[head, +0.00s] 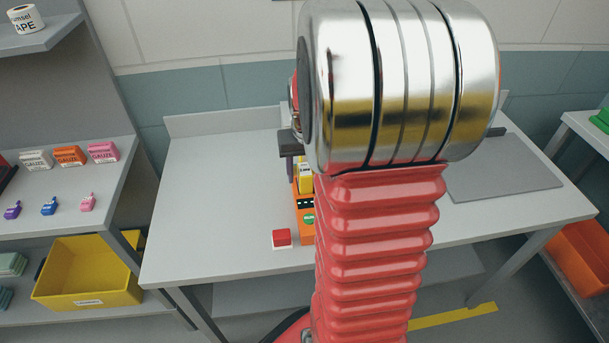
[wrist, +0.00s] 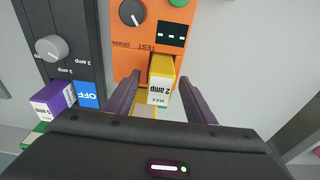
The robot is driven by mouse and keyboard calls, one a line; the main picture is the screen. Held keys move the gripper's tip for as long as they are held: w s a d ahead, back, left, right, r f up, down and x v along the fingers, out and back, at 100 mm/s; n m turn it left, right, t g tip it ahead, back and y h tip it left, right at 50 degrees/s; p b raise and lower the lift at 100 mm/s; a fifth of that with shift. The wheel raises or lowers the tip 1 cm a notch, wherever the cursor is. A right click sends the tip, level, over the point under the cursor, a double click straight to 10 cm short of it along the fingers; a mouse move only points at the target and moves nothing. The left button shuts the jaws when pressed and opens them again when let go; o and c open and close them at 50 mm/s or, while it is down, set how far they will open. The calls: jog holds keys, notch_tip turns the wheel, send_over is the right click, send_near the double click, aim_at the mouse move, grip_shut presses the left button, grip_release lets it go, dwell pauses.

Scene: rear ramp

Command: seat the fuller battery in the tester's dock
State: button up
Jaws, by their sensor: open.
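The orange tester (head: 307,232) stands on the bench, partly behind my arm; it also shows in the wrist view (wrist: 127,52), with a dark display (wrist: 172,34), a knob and a green button. A yellow battery (wrist: 162,83), end label partly readable as "2 amp", stands at the tester's dock end; I cannot tell how deep it sits. It also shows in the head view (head: 305,179). My gripper (wrist: 159,77) is open, one finger on each side of the yellow battery, with gaps. A purple battery (wrist: 55,101) stands at the end of a dark unit (wrist: 72,30) beside the tester.
A grey mat (head: 505,172) lies at the right. Shelves with small boxes and a yellow bin (head: 85,275) stand at the left. The bench's left part is clear.

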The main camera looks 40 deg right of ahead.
notch_tip(320, 180, up, 12)
jog(key=s+a, duration=0.1)
jog(key=shift+s, duration=0.25)
jog(key=shift+s+f, duration=0.1)
dwell(0.6)
